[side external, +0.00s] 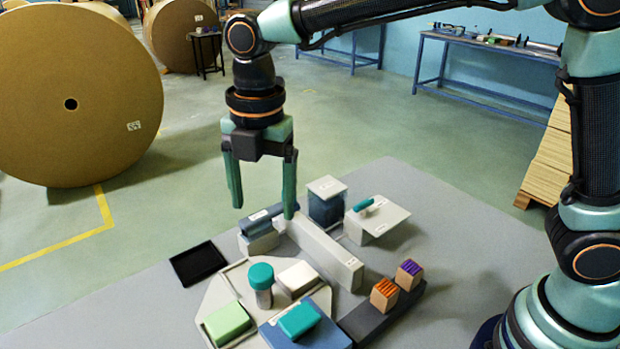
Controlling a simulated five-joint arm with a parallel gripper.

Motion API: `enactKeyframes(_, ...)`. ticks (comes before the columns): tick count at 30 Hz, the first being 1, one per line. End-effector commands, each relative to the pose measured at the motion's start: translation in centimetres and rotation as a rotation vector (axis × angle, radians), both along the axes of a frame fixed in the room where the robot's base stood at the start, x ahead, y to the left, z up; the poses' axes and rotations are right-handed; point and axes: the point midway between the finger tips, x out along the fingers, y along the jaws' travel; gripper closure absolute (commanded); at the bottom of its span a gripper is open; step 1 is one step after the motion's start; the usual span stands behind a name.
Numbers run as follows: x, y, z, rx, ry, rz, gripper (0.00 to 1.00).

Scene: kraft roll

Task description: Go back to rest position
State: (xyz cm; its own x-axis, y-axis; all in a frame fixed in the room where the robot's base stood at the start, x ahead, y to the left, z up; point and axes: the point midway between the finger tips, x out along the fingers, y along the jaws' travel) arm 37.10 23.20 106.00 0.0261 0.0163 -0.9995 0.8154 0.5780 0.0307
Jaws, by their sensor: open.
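My gripper (262,198) hangs from my arm with its two green fingers pointing down and spread apart. It is open, with nothing between the fingers. It is above the back of the grey table (440,275), over the blue-grey block on a light stand (258,228) and the left end of a long pale bar (322,252). The right fingertip overlaps these things in the picture, and I cannot tell its exact gap to them.
A pale tray (215,299) holds a green block (227,323), a teal-capped jar (261,284) and a white block (298,279). Nearby are a teal block (299,320), a black tray (199,263), a lidded blue container (326,202) and a dark rack with two small boxes (384,294). Open table lies right.

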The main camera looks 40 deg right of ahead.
Motion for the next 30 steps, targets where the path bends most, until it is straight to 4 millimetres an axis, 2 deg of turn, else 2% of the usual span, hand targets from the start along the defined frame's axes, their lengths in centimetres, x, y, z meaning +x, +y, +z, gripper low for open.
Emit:
enactKeyframes(4, -0.2, -4.8, 2.1, 0.055, -0.061, -0.349, 0.16)
enactKeyframes(9, -1.6, -10.7, 3.6, 0.145, -0.127, -0.823, 0.16)
enactKeyframes(14, -3.7, -15.6, 4.0, 0.252, -0.181, -1.263, 0.16)
enactKeyframes(18, -5.7, -19.2, 3.6, 0.363, -0.217, -1.629, 0.16)
enactKeyframes(24, -7.9, -22.3, 2.6, 0.500, -0.243, -1.998, 0.16)
enactKeyframes(30, -8.6, -23.3, 2.0, 0.554, -0.246, -2.127, 0.16)
